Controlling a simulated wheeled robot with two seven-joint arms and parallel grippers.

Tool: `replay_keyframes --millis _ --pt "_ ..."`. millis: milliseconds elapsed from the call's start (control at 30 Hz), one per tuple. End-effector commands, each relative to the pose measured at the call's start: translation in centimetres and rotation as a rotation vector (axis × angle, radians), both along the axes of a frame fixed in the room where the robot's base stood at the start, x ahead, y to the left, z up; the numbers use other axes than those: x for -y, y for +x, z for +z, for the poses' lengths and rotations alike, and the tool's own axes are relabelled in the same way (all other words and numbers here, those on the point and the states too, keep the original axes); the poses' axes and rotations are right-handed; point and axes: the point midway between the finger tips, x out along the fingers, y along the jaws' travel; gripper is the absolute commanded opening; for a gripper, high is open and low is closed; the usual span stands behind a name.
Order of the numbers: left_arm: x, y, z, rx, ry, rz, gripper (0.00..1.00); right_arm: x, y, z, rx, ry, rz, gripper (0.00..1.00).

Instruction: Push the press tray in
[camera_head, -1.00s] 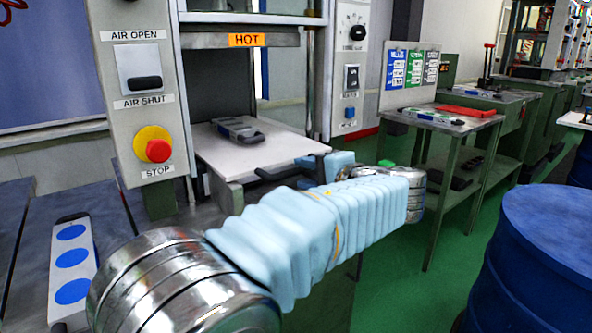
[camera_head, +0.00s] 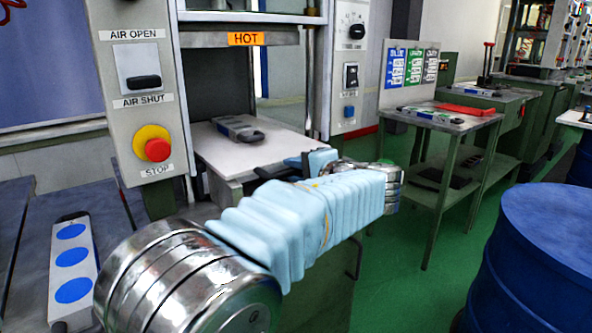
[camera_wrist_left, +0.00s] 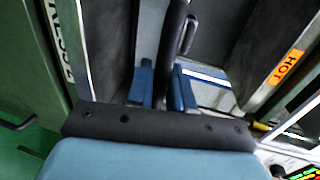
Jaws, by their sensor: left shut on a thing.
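The press tray (camera_head: 245,157) is a pale flat plate that sticks out of the front of the press below the HOT label. A grey mould (camera_head: 238,129) lies on it. A dark handle (camera_head: 272,173) is at the tray's front. My left gripper (camera_head: 312,162) has blue fingers and is at the handle's right end. In the left wrist view the fingers (camera_wrist_left: 161,88) are on both sides of a dark bar, the handle (camera_wrist_left: 171,50), and are shut on it. My left arm hides part of the press front below the tray. My right gripper is out of view.
A control panel (camera_head: 142,90) with a red stop button stands left of the tray. A mould with blue discs (camera_head: 73,262) lies on the left bench. A side table (camera_head: 450,125) and a blue drum (camera_head: 535,260) are at the right, with green floor between.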

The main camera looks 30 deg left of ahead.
Motion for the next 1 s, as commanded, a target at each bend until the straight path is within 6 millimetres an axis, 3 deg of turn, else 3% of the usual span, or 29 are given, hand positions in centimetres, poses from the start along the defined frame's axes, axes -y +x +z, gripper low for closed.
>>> replay_keyframes --millis 167,400,700,733,800,1000 --pt "-0.5 0.2 -0.1 -0.001 -0.002 0.001 0.00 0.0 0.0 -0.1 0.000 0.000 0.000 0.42" --pt "-3.8 1.6 -0.1 -0.001 -0.002 0.002 0.00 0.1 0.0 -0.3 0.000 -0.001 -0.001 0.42" --pt "-4.2 1.7 0.0 0.000 0.000 0.000 0.00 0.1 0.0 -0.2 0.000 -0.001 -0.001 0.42" --pt "-4.3 1.7 0.0 0.001 0.000 0.000 0.23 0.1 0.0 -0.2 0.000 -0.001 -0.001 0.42" --pt "-4.3 1.7 0.0 0.001 0.000 0.000 0.34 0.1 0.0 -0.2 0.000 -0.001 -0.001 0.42" --pt "-4.2 1.7 0.0 0.000 0.000 0.000 0.37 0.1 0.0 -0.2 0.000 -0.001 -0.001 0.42"
